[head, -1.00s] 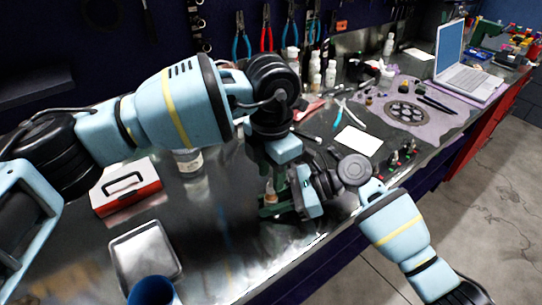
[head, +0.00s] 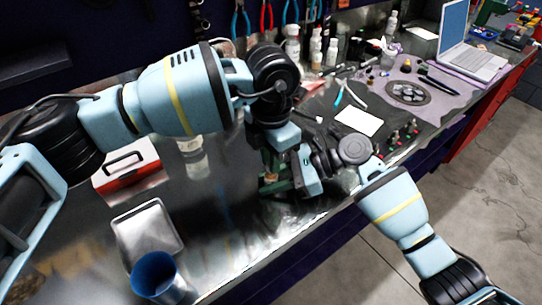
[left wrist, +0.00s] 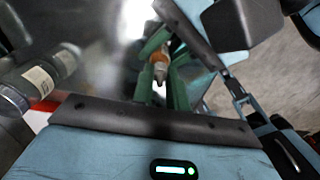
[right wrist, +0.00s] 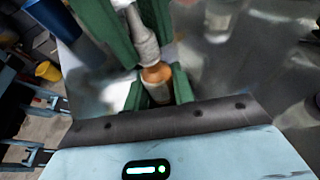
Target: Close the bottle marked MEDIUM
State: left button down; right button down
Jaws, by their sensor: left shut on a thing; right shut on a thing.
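A small bottle with an orange-brown neck (right wrist: 155,74) is between the green fingers of my right gripper (right wrist: 160,92), which is shut on it. It also shows in the left wrist view (left wrist: 160,54). A pale grey pointed cap (right wrist: 143,42) meets the bottle's neck, in line with it. My left gripper (left wrist: 162,85) is shut on the cap from the opposite side. I cannot tell whether the cap is seated. In the head view both grippers meet low over the bench front, and the bottle is mostly hidden. No MEDIUM marking is legible.
A labelled bottle (head: 194,160) stands behind my left arm. A red and white box (head: 127,165), metal tray (head: 147,232) and blue cup (head: 157,277) are at left. A white card (head: 358,121), pliers (head: 347,95) and laptop (head: 474,52) are at right.

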pick_arm(q)
jog(key=c, duration=1.3)
grip_release()
jog(key=shift+r, duration=0.1)
notch_tip(320, 180, up, 12)
jog(key=shift+f, duration=0.1)
pick_arm(e)
jog(key=c, duration=1.1)
grip_release()
jog(key=shift+v, duration=3.9)
